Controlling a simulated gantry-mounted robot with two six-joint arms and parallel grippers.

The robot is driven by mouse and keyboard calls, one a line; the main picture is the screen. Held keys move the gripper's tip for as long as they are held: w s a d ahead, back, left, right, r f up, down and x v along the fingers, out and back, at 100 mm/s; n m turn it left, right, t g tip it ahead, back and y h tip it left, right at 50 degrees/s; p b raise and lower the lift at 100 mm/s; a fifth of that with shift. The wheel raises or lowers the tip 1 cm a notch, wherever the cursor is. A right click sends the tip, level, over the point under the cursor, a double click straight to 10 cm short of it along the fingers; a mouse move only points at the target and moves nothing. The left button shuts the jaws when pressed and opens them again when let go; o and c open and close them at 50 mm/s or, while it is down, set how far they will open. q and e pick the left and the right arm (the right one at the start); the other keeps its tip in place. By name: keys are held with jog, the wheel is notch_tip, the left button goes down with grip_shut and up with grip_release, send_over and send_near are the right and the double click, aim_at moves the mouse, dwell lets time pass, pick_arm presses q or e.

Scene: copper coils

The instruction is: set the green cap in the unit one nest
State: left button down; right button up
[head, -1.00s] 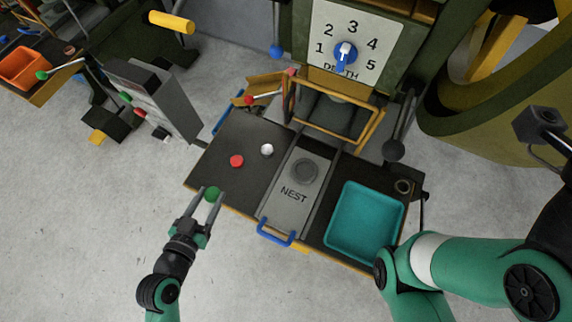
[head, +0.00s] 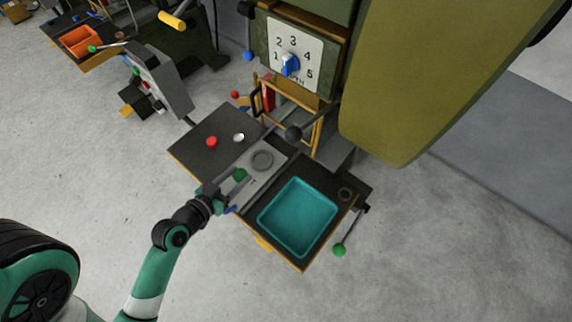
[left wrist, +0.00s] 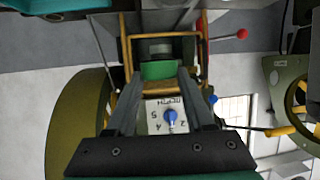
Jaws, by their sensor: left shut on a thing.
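My left gripper (head: 232,178) is shut on the green cap (head: 240,174). It holds the cap over the front part of the grey nest plate (head: 270,181), in front of and left of the round nest (head: 262,160). The nest looks like an empty grey ring. The left wrist view shows the green cap (left wrist: 160,70) between my two fingertips (left wrist: 158,76). The fingers and cap cover part of the plate and its NEST lettering in the head view. My right gripper is out of view.
A red cap (head: 211,142) and a white cap (head: 239,137) sit on the dark tabletop left of the nest. A teal tray (head: 262,219) lies to the right.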

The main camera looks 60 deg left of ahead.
pick_arm(q)
jog(key=shift+s+a+r+y, duration=0.1)
jog(key=shift+s+a+y, duration=0.25)
jog(key=shift+a, duration=0.4)
jog(key=b, duration=0.5)
send_over(259, 163)
jog(key=f, duration=0.9)
jog(key=shift+s+d+f, duration=0.15)
jog(key=shift+s+d, duration=0.05)
jog(key=shift+w+a, duration=0.15)
jog(key=shift+w, duration=0.05)
jog(key=f+b, duration=0.1)
jog(key=f, duration=0.1)
jog(key=f+b, duration=0.1)
jog(key=shift+w+a+f+b, duration=0.15)
jog(key=shift+w+f+b, duration=0.1)
jog(key=shift+f+b, duration=0.05)
jog(key=shift+f, duration=0.2)
jog(key=shift+s+r, duration=0.1)
jog(key=shift+f+b, duration=0.3)
jog(key=shift+f, duration=0.05)
jog(key=shift+c, duration=1.4)
grip_release()
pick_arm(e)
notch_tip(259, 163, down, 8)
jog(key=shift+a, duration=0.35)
pick_arm(q)
jog(key=shift+r, duration=0.1)
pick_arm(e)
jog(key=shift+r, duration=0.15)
